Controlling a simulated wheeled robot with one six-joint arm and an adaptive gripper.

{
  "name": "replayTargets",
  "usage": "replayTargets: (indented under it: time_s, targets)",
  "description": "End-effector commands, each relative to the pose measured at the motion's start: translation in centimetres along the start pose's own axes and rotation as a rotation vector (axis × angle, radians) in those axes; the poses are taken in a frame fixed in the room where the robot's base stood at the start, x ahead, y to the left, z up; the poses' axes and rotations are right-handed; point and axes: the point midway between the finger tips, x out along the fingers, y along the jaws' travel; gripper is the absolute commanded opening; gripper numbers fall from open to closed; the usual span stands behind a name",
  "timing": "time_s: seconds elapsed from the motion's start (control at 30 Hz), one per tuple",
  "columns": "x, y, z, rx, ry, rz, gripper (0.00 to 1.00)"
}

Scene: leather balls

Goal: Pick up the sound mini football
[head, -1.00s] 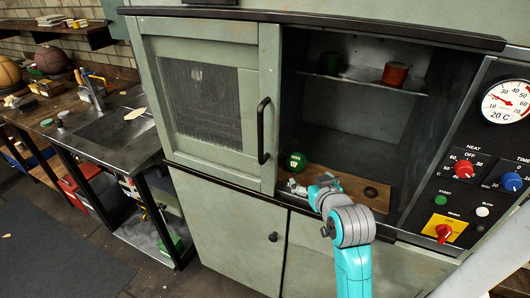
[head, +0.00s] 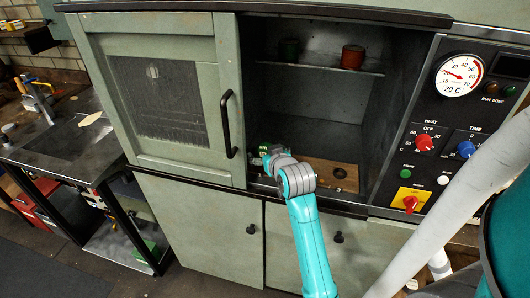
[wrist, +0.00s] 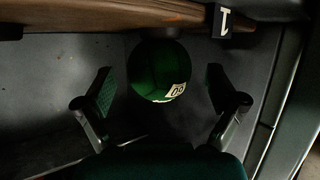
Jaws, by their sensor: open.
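A small dark green ball (wrist: 155,68) with a white number label shows in the wrist view, on the grey floor of the open cabinet. My gripper (wrist: 162,97) is open and empty, its two fingers apart on either side of the picture. The ball lies just ahead of the fingertips, roughly centred between them, slightly to the left. In the head view my gripper (head: 270,156) reaches into the lower cabinet opening and hides most of the ball.
A wooden board (head: 328,170) with a round hole stands behind the ball; a tag marked 1 (wrist: 224,20) shows on it. The sliding door (head: 160,95) bounds the left side.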

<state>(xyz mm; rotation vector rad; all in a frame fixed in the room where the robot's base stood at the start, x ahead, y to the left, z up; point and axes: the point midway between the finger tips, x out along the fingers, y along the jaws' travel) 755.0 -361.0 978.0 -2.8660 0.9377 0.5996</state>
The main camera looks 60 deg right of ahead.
Motion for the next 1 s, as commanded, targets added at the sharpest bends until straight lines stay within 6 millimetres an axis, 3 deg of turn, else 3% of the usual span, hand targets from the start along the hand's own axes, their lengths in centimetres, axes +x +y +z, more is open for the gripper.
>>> replayTargets:
  time_s: [0.13, 0.4, 0.67, 1.0]
  targets:
    - [1.34, 0.01, -0.1, 0.0, 0.002, 0.0, 0.94]
    - [1.56, 0.01, -0.06, 0.0, 0.001, 0.0, 0.94]
    - [1.55, 0.02, -0.06, 0.0, 0.001, 0.0, 0.29]
    - [1.36, 0.04, -0.6, 0.0, 0.004, 0.0, 0.27]
